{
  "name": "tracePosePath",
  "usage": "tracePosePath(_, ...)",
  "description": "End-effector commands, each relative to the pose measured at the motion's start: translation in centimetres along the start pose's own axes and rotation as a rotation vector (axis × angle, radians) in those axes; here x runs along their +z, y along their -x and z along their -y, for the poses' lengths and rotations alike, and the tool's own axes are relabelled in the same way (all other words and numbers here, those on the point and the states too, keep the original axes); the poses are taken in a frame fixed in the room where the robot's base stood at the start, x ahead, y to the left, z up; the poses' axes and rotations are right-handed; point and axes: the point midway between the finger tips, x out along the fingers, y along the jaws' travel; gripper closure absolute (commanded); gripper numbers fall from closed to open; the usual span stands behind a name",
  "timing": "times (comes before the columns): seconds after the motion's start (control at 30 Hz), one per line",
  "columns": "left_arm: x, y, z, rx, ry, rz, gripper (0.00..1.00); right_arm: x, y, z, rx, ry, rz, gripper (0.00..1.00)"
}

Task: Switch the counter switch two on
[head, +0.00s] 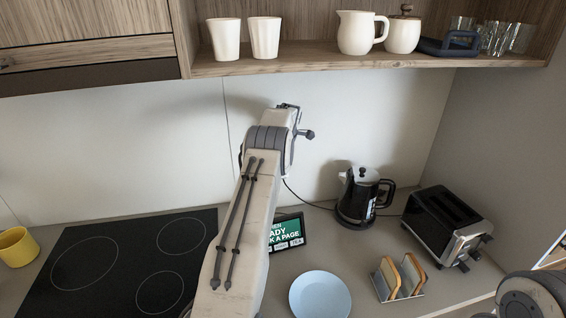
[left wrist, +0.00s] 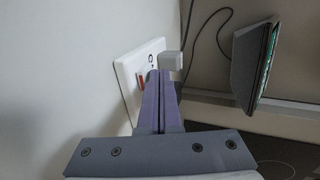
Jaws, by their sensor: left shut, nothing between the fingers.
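In the left wrist view a white wall plate (left wrist: 128,72) is fixed to the pale wall. A red-marked rocker switch (left wrist: 141,81) shows on it, just left of my fingertips. In the head view my left arm reaches to the back wall and hides the plate and fingers.
A small display (head: 286,232) stands on the counter beside my left arm, and also shows in the left wrist view (left wrist: 255,62). A kettle (head: 358,205), toaster (head: 445,222), toast rack (head: 398,280) and blue plate (head: 320,296) stand right. A black hob (head: 110,260) lies left. A shelf (head: 330,60) hangs above.

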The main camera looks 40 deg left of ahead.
Motion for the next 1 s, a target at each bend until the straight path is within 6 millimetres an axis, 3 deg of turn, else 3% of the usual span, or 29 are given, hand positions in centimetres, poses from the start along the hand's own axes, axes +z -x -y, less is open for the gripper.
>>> tracePosePath(0.33, 0.0, 1.4, -0.6, 0.001, 0.000, 0.000, 1.00, -0.1, 1.1, 0.1, 0.000, 0.000, 0.000, 0.50)
tracePosePath(0.7, 0.0, 1.5, -0.7, 0.003, 0.000, 0.001, 1.00, 0.0, 1.0, 0.1, 0.000, 0.002, 0.000, 0.50)
tracePosePath(0.87, 0.1, 1.5, -0.1, 0.002, -0.001, 0.001, 1.00, 0.0, -0.1, 0.0, 0.000, 0.001, 0.000, 0.50)
tracePosePath(1.0, 0.3, 1.6, 1.1, 0.002, -0.002, 0.001, 1.00, 0.1, -2.1, -0.1, 0.000, -0.002, 0.000, 0.50)
